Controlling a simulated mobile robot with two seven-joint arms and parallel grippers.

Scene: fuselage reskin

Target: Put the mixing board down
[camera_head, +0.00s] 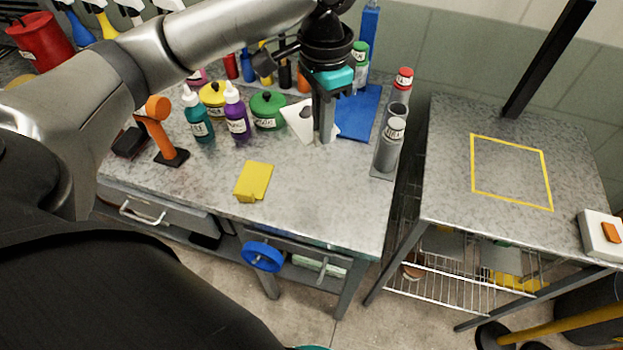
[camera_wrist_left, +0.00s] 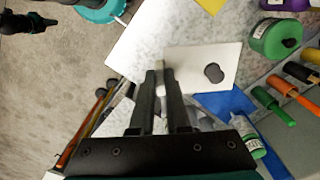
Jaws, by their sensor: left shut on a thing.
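The mixing board is a small white plate (camera_head: 297,117) near the back of the grey workbench, partly behind my left gripper's fingers in the head view. In the left wrist view the white board (camera_wrist_left: 198,62) shows a dark grey round spot (camera_wrist_left: 214,73). My left gripper (camera_head: 323,138) points down, shut on the board's edge. The fingertips (camera_wrist_left: 163,70) also show at that edge in the wrist view. I cannot tell whether the board touches the bench top. My right gripper is not in view.
A blue mat (camera_head: 358,113) lies right of the gripper. Paint bottles, including a green pot (camera_head: 268,110) and a purple bottle (camera_head: 237,112), stand left. Grey cans (camera_head: 390,145) stand at the right edge. A yellow block (camera_head: 253,181) lies in front. The side table's yellow outline (camera_head: 510,172) is empty.

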